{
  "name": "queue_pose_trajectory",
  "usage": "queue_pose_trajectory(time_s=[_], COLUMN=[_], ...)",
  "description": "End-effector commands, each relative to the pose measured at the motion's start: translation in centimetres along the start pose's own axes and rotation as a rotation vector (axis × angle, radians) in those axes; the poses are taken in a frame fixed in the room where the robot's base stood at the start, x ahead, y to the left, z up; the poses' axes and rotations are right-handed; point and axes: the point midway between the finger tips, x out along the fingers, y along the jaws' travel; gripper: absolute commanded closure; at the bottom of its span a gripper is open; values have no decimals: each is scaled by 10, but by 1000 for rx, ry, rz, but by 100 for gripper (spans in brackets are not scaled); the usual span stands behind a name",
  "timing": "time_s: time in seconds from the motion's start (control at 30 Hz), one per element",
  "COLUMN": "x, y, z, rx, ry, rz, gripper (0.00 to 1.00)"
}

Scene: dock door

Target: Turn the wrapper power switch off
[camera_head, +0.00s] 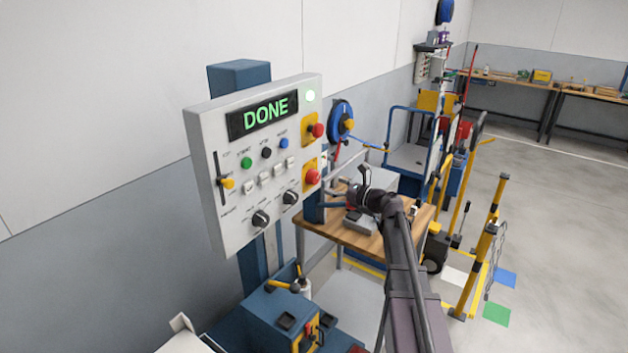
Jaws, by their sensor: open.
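The wrapper control panel (203,125) is a light grey box on a blue post (240,72). Below are green, black and blue buttons and several small white switches (264,178). Two black rotary knobs, one left (261,218) and one right (290,197), sit at the bottom. A slider with a yellow knob (228,184) is at the left. The labels are too small to read, so I cannot tell which control is power. My gripper (358,184) is open, right of the panel and apart from it.
Two red buttons on yellow plates, upper (318,130) and lower (313,177), sit on the panel's right edge. A wooden table (372,238) with equipment stands behind my gripper. A blue machine (270,318) is below the panel. Carts and yellow rails (483,255) stand right.

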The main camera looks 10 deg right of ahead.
Motion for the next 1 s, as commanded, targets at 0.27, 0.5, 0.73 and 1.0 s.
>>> queue_pose_trajectory(time_s=[0.27,0.5,0.73,1.0], x=[44,67,73,73], y=[-1,0,1,1], z=[0,0,0,0], rx=[0,0,0,0], ry=[0,0,0,0], rz=[2,1,1,1], gripper=[0,0,0,12])
